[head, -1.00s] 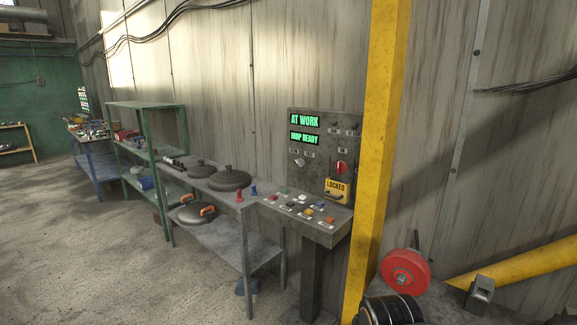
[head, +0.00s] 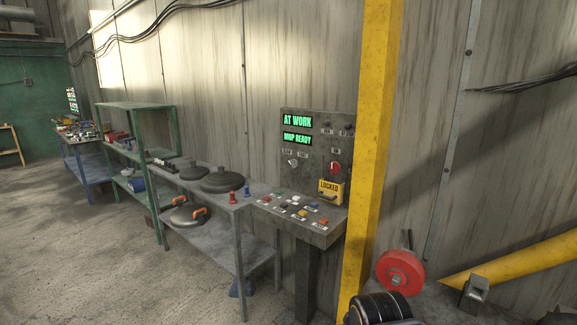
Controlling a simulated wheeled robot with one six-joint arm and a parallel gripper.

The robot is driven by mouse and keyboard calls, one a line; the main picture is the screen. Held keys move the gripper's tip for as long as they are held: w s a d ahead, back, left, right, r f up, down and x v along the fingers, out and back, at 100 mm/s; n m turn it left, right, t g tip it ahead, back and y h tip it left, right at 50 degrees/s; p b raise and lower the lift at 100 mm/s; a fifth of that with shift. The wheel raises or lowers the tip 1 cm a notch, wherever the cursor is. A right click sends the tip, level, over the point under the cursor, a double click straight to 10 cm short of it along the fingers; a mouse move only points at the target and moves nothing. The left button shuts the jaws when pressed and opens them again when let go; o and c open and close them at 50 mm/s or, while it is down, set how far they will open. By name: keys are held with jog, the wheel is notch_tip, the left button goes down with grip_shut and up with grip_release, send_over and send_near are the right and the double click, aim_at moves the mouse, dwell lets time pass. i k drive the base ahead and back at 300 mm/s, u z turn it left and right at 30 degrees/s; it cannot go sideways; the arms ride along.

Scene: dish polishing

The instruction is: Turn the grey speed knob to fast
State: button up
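The grey speed knob (head: 293,163) is a small light knob on the left of the upright grey control panel (head: 318,122). Small labels stand above it, too small to read surely. I cannot tell which label it points at. To its right is a red knob (head: 335,168). Two green-lit displays above read "AT WORK" (head: 297,120) and "MOP READY" (head: 297,139). My gripper is not in view, and nothing touches the knob.
A yellow "LOCKED" tag (head: 331,191) hangs below the red knob. Several coloured buttons fill the sloped desk (head: 325,236). A yellow post (head: 374,130) stands just right of the panel. A metal table (head: 215,243) with pans is left.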

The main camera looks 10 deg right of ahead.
aim_at(293, 162)
jog(key=u, duration=0.6)
jog(key=i, duration=1)
jog(key=u, duration=0.4)
jog(key=i, duration=1.1)
jog(key=z, duration=0.7)
jog(key=i, duration=0.55)
jog(key=z, duration=0.35)
